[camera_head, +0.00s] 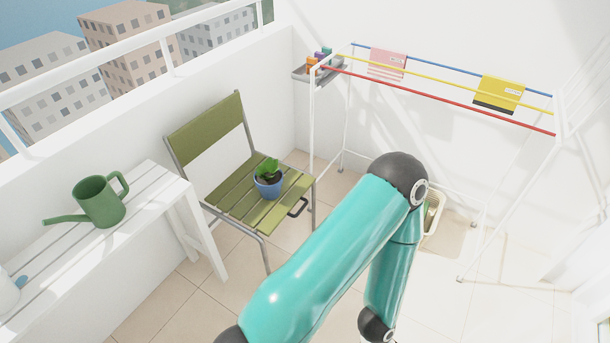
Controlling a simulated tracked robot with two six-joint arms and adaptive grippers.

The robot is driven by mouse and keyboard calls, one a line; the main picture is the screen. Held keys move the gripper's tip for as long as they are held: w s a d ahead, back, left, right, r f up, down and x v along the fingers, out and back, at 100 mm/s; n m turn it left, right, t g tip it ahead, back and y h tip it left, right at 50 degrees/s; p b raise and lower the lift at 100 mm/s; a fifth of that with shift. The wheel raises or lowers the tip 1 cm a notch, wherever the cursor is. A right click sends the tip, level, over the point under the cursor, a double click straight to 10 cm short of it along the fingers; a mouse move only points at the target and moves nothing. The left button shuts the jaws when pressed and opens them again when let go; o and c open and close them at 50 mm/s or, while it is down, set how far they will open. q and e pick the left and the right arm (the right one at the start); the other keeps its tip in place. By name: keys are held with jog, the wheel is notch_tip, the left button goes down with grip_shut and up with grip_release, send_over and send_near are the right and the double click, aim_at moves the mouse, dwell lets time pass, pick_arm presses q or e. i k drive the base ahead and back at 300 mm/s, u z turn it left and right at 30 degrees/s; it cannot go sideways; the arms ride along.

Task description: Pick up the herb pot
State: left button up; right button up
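The herb pot (268,187) is a blue pot with a small green plant. It stands upright on the seat of a green slatted chair (237,203), near the middle of the view. Nothing covers it. A teal arm of mine crosses the lower middle of the view, in front of and to the right of the chair. Neither of my grippers shows in this view.
A white slatted bench (158,184) at the left holds a green watering can (101,203). A drying rack (440,92) with cloths stands along the back wall. A pale container (434,217) sits on the floor behind my arm. Tiled floor shows between bench and chair.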

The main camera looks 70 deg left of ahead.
aim_at(269, 178)
jog(key=z, duration=0.05)
jog(key=i, duration=0.65)
jog(key=u, duration=3.35)
jog(key=k, duration=0.55)
jog(key=u, duration=0.35)
jog(key=i, duration=1.6)
jog(key=z, duration=0.25)
